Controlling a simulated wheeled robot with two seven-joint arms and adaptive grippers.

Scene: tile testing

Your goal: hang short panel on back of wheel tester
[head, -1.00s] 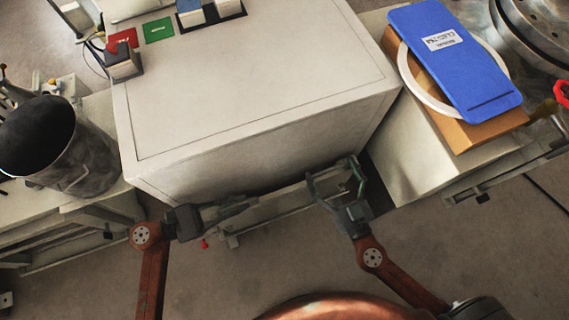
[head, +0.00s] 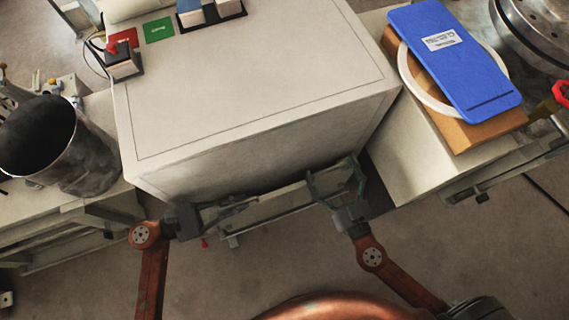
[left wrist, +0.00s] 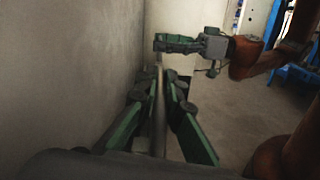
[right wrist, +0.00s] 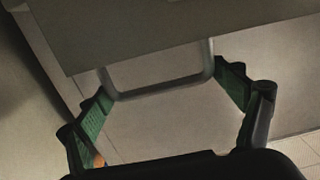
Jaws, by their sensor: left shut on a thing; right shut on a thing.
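The wheel tester is the big pale box (head: 255,85), and its near side faces my arms. The short panel (head: 283,203) shows as a thin pale strip between my grippers, close along the box's near lower edge. My left gripper (head: 240,203) is shut on its left end; the left wrist view shows the thin panel edge (left wrist: 158,110) between the fingers. My right gripper (head: 335,180) is at the right end, shut on it. In the right wrist view a U-shaped grey bar (right wrist: 160,88) lies between the fingers. Whether the panel touches the box is hidden.
A blue plate (head: 455,65) lies on a white ring and wooden block on the right bench. A dark metal bucket (head: 85,160) stands on the left bench. Red and green labels (head: 158,30) are on the box top. Floor in front of the box is clear.

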